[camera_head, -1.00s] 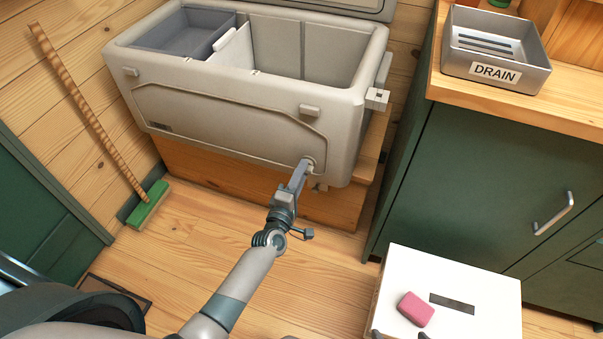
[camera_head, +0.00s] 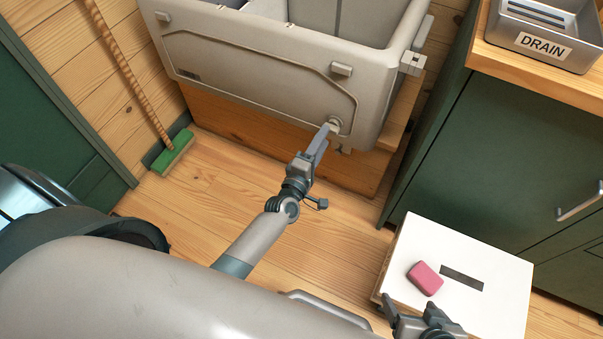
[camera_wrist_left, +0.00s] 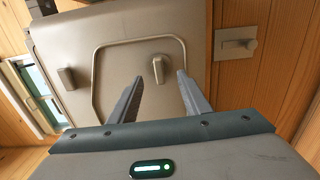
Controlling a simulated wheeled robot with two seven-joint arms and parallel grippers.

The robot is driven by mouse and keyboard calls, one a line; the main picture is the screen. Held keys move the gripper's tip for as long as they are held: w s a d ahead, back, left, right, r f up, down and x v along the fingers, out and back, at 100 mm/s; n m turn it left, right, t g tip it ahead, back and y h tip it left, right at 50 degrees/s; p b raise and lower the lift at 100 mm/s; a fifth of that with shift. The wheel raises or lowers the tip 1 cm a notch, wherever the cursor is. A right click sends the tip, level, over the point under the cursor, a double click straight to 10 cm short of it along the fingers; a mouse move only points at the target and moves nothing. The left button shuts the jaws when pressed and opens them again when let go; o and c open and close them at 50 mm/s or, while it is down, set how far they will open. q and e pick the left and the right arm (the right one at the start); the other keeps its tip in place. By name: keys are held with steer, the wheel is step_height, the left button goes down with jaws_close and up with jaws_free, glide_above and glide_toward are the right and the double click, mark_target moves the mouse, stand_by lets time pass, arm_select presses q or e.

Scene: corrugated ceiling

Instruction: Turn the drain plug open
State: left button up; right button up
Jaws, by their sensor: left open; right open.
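The drain plug (camera_head: 336,124) is a small round fitting low on the right of the pale cooler's (camera_head: 250,70) front. My left gripper (camera_head: 325,133) reaches up to it, and in this head view its tips overlap the plug's lower edge. In the left wrist view the plug (camera_wrist_left: 158,68) shows a short handle. It lies between and just ahead of the two open fingertips (camera_wrist_left: 160,80). I cannot tell whether either finger touches it. My right gripper (camera_head: 412,308) is open and empty at the bottom, by the white box.
The white box (camera_head: 490,300) with a pink block (camera_head: 425,278) on it stands at lower right. A green cabinet (camera_head: 500,160) carries a tray labelled DRAIN (camera_head: 545,45). A green broom (camera_head: 172,152) leans at left. The wooden floor between is clear.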

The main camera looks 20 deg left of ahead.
arm_select(q)
steer(key=s, duration=1.4)
steer(key=shift+a, duration=0.25)
